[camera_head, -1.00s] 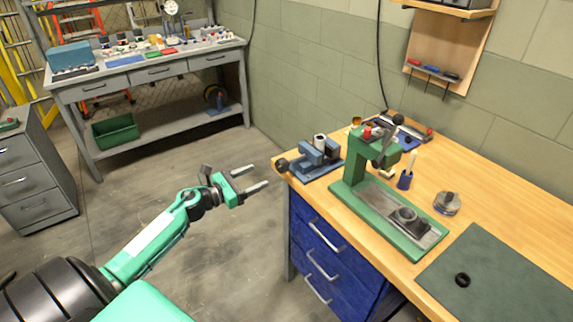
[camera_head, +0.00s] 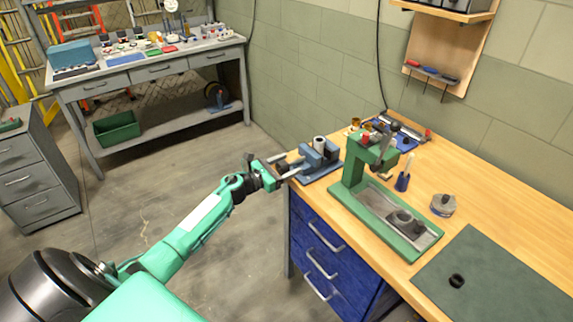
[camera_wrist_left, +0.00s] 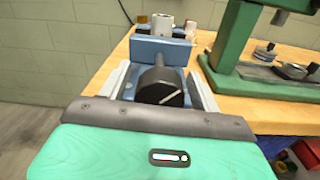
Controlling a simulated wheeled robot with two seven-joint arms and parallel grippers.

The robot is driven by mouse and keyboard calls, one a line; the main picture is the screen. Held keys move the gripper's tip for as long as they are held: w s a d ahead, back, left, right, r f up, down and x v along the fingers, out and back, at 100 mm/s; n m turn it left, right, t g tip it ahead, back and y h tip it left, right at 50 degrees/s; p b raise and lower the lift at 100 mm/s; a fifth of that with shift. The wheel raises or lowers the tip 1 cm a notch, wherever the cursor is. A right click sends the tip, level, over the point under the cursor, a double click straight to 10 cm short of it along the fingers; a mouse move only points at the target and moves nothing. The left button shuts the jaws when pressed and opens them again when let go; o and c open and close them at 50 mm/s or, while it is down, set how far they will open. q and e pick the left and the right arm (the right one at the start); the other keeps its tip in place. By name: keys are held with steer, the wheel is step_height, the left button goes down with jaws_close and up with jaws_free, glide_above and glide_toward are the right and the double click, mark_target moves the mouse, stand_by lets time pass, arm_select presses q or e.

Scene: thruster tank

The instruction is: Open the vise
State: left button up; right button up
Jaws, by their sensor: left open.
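The blue vise (camera_head: 329,160) sits at the left end of the wooden workbench. A pale cylinder (camera_head: 319,142) stands at its jaws; I cannot tell how tightly it is held. The vise also shows in the left wrist view (camera_wrist_left: 150,49), with its dark round screw knob (camera_wrist_left: 160,92) facing me. My left gripper (camera_head: 292,166) is at the knob end of the vise. In the left wrist view its open fingers (camera_wrist_left: 160,84) lie on either side of the knob, with visible gaps. My right gripper is not in view.
A green press (camera_head: 350,195) stands on the bench just right of the vise. A blue holder (camera_head: 403,182), a round metal part (camera_head: 443,205) and a dark mat (camera_head: 500,280) lie farther right. Blue drawers (camera_head: 320,245) are under the bench edge.

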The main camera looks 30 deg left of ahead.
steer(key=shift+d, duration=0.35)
arm_select(q)
steer(key=c, duration=1)
steer(key=shift+o, duration=0.2)
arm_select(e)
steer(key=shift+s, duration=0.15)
arm_select(q)
steer(key=shift+n, duration=0.4)
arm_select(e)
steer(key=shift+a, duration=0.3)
